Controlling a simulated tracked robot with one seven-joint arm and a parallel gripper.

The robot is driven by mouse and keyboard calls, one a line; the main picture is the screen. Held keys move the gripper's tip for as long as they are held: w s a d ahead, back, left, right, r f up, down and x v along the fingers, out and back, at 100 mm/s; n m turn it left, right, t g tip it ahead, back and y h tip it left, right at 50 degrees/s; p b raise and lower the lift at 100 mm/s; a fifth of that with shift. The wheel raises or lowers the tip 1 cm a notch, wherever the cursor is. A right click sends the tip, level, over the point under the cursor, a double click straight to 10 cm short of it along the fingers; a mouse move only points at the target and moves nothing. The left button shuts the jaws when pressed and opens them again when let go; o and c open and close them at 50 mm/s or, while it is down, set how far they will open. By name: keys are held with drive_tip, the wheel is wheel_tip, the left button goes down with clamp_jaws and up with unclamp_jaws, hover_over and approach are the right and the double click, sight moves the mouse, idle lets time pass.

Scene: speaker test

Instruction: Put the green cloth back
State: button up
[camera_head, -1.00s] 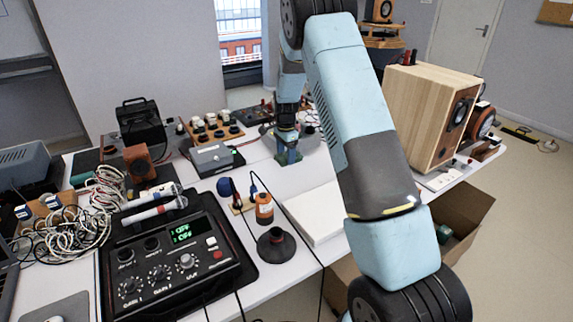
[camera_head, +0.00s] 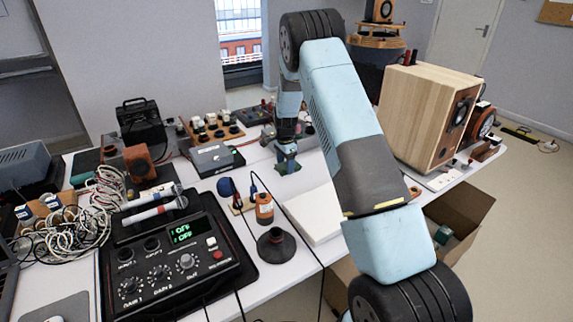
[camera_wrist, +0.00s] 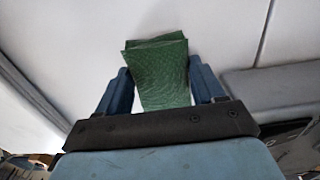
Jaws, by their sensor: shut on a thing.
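The green cloth (camera_wrist: 160,75) is folded and held between the two blue fingers of my gripper (camera_wrist: 160,92) in the wrist view. Its far end sticks out beyond the fingertips. In the head view my gripper (camera_head: 287,155) points down over the white table behind the white flat box, and a small part of the cloth (camera_head: 288,168) shows below it. The cloth hangs close to the tabletop; I cannot tell whether it touches.
A grey box (camera_head: 212,159) stands left of my gripper. A white flat box (camera_head: 312,215) lies in front, partly behind my arm. A wooden speaker (camera_head: 418,112) stands to the right.

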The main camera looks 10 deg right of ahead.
drive_tip(key=o, duration=1)
drive_tip(key=shift+r, duration=0.1)
